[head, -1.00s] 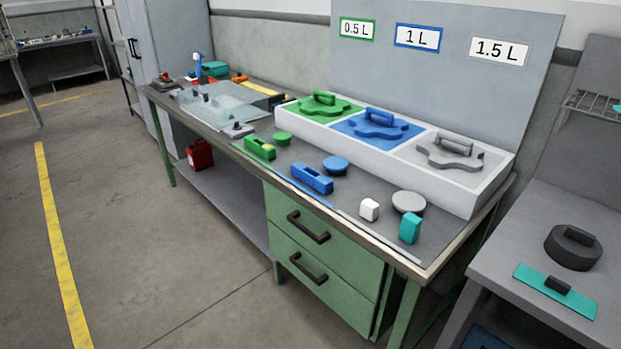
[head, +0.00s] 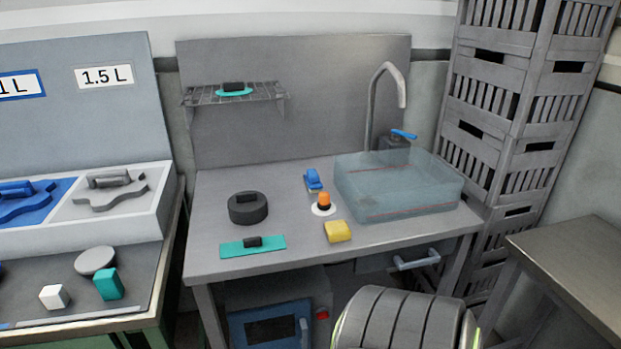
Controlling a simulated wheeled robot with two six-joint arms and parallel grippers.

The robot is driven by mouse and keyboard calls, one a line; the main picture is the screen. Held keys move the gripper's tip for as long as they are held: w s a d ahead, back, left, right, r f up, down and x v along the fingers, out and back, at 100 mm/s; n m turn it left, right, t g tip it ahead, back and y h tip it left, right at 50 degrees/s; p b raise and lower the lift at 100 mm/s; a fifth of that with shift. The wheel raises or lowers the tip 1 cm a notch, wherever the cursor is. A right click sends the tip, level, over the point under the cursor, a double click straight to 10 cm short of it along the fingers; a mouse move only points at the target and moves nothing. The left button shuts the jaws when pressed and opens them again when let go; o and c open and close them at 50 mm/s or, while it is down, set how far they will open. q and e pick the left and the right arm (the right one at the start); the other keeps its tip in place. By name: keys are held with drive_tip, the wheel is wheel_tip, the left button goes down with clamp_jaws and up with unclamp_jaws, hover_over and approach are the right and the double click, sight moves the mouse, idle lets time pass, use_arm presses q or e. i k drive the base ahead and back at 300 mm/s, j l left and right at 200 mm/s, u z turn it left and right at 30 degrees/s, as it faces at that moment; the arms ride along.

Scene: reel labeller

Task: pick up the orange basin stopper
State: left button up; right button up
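The orange basin stopper (head: 324,199) stands on the grey sink bench, its orange knob upright on a white round base (head: 323,210). It sits just left of the translucent blue-grey basin (head: 400,190). A blue object (head: 313,180) is close behind it and a yellow sponge-like block (head: 338,231) is close in front. The stopper is in plain view and nothing covers it. Neither of my grippers shows in the head view.
On the bench are a dark round block with a handle (head: 248,208) and a teal plate (head: 253,246) at left. A curved tap (head: 386,80) rises behind the basin. Stacked grey crates (head: 528,80) stand at right. A labelled workbench is at left.

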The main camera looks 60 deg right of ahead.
sight(324, 204)
drive_tip(key=z, duration=2.15)
